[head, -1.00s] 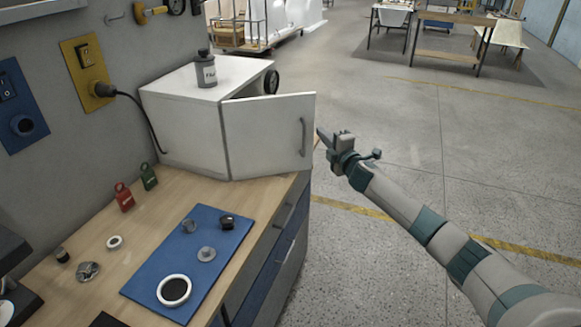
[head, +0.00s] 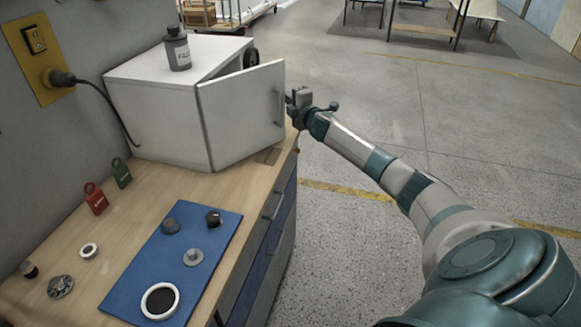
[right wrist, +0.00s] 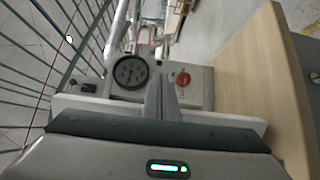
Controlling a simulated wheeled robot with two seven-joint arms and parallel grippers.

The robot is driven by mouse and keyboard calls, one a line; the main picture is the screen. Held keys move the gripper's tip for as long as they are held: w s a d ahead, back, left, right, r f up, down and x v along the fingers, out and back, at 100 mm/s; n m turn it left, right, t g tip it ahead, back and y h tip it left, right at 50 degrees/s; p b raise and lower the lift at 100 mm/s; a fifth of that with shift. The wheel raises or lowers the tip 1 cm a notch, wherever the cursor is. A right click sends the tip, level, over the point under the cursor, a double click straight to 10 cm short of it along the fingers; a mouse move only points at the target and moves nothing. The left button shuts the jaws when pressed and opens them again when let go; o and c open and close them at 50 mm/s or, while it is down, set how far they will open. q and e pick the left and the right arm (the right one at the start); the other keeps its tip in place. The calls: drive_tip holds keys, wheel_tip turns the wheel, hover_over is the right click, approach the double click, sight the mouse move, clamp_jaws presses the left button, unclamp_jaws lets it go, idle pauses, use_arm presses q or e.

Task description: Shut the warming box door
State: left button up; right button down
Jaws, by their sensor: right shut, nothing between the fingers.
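The white warming box (head: 150,110) stands at the back of the workbench. Its door (head: 240,115) is hinged at the near front edge and stands partly open, with a grey handle (head: 280,106) near its free edge. My right gripper (head: 293,98) is just right of that free edge, close to the handle; I cannot tell whether it touches the door. In the right wrist view its fingers (right wrist: 161,100) are together and empty. The wrist view also shows a grey panel (right wrist: 200,88) with a round dial and red knob. My left gripper is not in view.
A grey bottle (head: 177,50) stands on the box. A blue mat (head: 160,250) with several small parts lies on the bench, near red and green tags (head: 95,198). A black cable runs from the wall socket (head: 42,55). The aisle floor right of the bench is open.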

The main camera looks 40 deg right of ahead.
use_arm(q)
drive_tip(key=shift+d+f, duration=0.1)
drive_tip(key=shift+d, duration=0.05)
use_arm(e)
drive_tip(key=shift+w+a+n+y, duration=0.1)
drive_tip(key=shift+w+n+y, duration=0.25)
drive_tip(key=shift+y, duration=0.15)
drive_tip(key=shift+w, duration=0.15)
idle(1.0)
